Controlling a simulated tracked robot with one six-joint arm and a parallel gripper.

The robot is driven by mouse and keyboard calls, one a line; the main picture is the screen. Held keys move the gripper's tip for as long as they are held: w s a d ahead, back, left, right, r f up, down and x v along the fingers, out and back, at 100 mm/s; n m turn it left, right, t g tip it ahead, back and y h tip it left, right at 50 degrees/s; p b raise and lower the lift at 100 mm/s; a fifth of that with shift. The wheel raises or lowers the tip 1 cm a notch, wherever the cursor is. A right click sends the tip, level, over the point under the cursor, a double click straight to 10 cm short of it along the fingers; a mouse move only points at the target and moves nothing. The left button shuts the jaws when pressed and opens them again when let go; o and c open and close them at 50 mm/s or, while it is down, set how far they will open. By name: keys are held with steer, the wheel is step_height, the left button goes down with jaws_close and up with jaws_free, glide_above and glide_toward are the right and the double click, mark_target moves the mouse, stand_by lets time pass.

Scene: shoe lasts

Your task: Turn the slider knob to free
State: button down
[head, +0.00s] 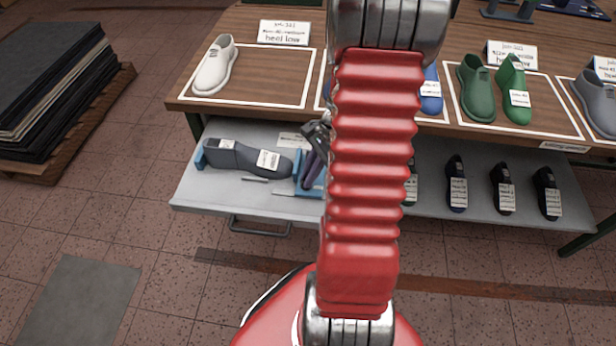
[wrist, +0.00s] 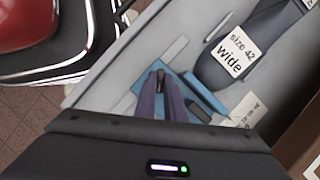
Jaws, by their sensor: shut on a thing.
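The slider is a blue fixture (head: 308,187) in the grey open drawer (head: 215,192); its blue part also shows in the wrist view (wrist: 196,93). My gripper (wrist: 160,80) has its two purple fingers pointing down over the fixture. The fingers are shut on a small dark knob (wrist: 160,77), which shows between the tips. In the head view my gripper (head: 312,170) is partly behind my red arm, and the knob is hidden. A dark grey shoe last (head: 235,157) lies beside the fixture. Its label reads "size 42 wide" in the wrist view (wrist: 230,52). Knob markings cannot be read.
Several dark lasts (head: 457,185) stand at the drawer's right. Above is a wooden table (head: 262,80) with a white shoe (head: 215,66) and green shoes (head: 477,88). The floor in front of the drawer handle (head: 258,230) is clear.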

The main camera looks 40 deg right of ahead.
steer(key=n+g, duration=0.1)
steer(key=n, duration=0.1)
steer(key=n+g, duration=0.1)
steer(key=n, duration=0.2)
steer(key=shift+w+a+f+n, duration=0.1)
steer(key=shift+a+f+n, duration=0.05)
steer(key=shift+n, duration=0.15)
steer(key=n+g, duration=0.1)
steer(key=n, duration=0.1)
steer(key=n+g, duration=0.1)
steer(key=n, duration=0.2)
steer(key=shift+w+h, duration=0.1)
steer(key=shift+h, duration=0.3)
steer(key=shift+a+n, duration=0.1)
steer(key=shift+n, duration=0.2)
steer(key=c, duration=1.8)
jaws_free()
steer(key=shift+w, duration=0.1)
steer(key=shift+c, duration=0.2)
steer(key=shift+r, duration=0.2)
steer(key=v, duration=1.3)
steer(key=shift+w+d+r, duration=0.2)
steer(key=shift+w+r, duration=0.05)
